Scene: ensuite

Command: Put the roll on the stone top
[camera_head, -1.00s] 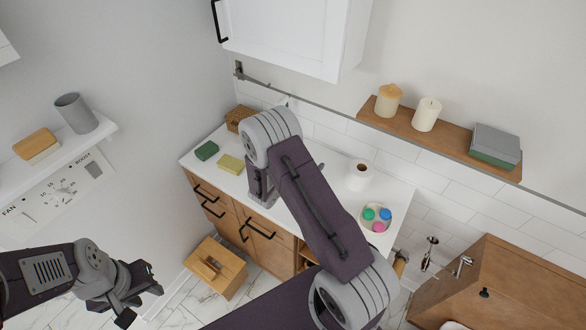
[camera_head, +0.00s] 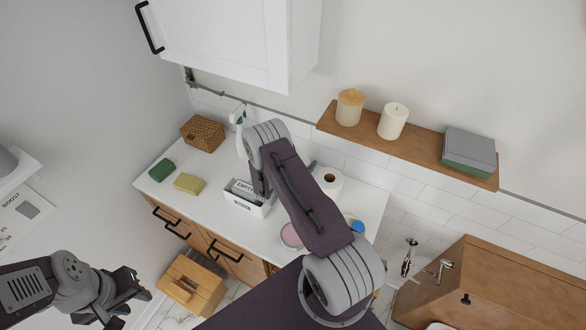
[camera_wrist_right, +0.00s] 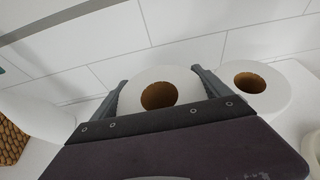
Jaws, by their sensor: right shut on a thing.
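A white paper roll (camera_wrist_right: 143,82) with a brown core sits between the fingers of my right gripper (camera_wrist_right: 160,82), which is shut on it. Its underside is hidden, so I cannot tell whether it touches anything. In the head view, my right arm hides this gripper and roll. A second white roll (camera_wrist_right: 255,90) stands upright to the right of the held one. It also shows in the head view (camera_head: 331,186), on the white stone top (camera_head: 222,165). My left gripper (camera_head: 130,303) is open and empty at the lower left, away from the counter.
On the counter are a wicker basket (camera_head: 203,134), a green block (camera_head: 162,170), a yellow block (camera_head: 189,183), a white lettered box (camera_head: 247,205) and a pink round thing (camera_head: 291,236). A wooden shelf (camera_head: 425,150) with candles hangs behind. A wooden stool (camera_head: 193,286) stands on the floor.

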